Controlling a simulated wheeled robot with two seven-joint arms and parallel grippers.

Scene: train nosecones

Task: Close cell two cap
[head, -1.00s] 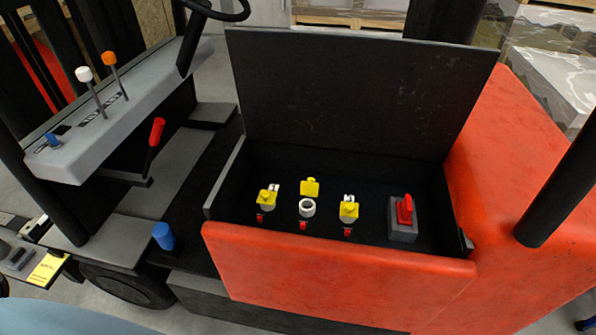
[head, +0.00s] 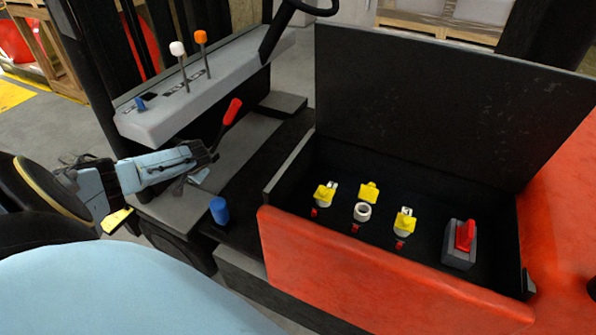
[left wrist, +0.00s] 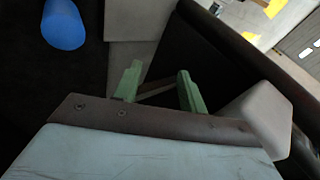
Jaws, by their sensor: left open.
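In the head view the open compartment of the red vehicle (head: 345,255) holds three white cell necks in a row. The middle neck (head: 362,213) is open, and its yellow cap (head: 369,192) stands raised behind it. Yellow caps sit over the left neck (head: 325,193) and the right neck (head: 404,222). My left gripper (head: 207,168) is left of the compartment, near the red-handled lever, well apart from the cells. The left wrist view shows its two green fingers (left wrist: 160,82) spread with nothing between them. My right gripper is out of view.
A black lid (head: 440,100) stands up behind the compartment. A red switch on a grey block (head: 462,245) is at its right end. A red-handled lever (head: 232,111), a blue knob (head: 219,210) and a grey console (head: 205,85) lie to the left.

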